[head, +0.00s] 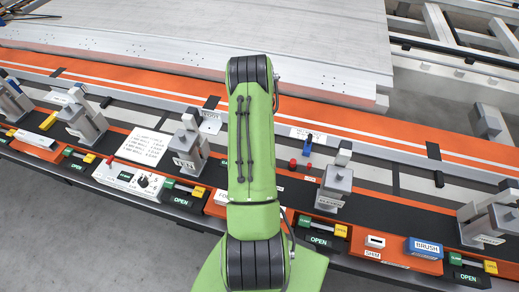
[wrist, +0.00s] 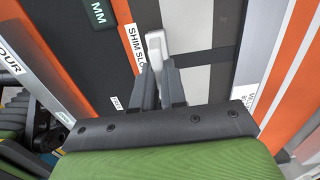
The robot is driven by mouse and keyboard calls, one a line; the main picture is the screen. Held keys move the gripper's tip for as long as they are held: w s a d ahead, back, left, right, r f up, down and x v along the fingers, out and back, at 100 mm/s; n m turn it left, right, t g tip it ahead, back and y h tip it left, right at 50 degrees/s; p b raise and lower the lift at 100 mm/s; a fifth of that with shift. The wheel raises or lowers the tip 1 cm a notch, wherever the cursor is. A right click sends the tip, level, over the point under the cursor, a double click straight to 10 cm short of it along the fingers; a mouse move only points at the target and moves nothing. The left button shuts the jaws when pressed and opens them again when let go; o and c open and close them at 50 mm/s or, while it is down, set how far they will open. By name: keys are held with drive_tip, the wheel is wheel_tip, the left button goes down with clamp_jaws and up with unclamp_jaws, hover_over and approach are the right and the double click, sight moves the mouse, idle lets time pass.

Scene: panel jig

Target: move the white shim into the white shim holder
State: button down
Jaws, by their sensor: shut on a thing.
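My gripper (wrist: 160,68) is shut on the white shim (wrist: 155,44) in the wrist view; the shim sticks out past the fingertips. Beside it is a white label reading "SHIM SLO…" (wrist: 132,45), the rest cut off by the fingers. Whether the shim touches the surface behind it I cannot tell. In the head view my green arm hides the gripper and the shim. The white shim holder (head: 375,241), a small white block with a dark opening, sits on an orange base labelled "SHIM", right of my arm.
A blue "BRUSH" block (head: 425,248) stands right of the holder. Grey clamps, one of them right of my arm (head: 335,186), line the rail, with green and yellow "OPEN" levers (head: 325,229) along the front edge. A large pale panel (head: 200,35) lies behind.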

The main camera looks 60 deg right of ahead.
drive_tip(key=shift+r, duration=0.2)
drive_tip(key=shift+r+p, duration=0.95)
drive_tip(key=shift+r, duration=0.85)
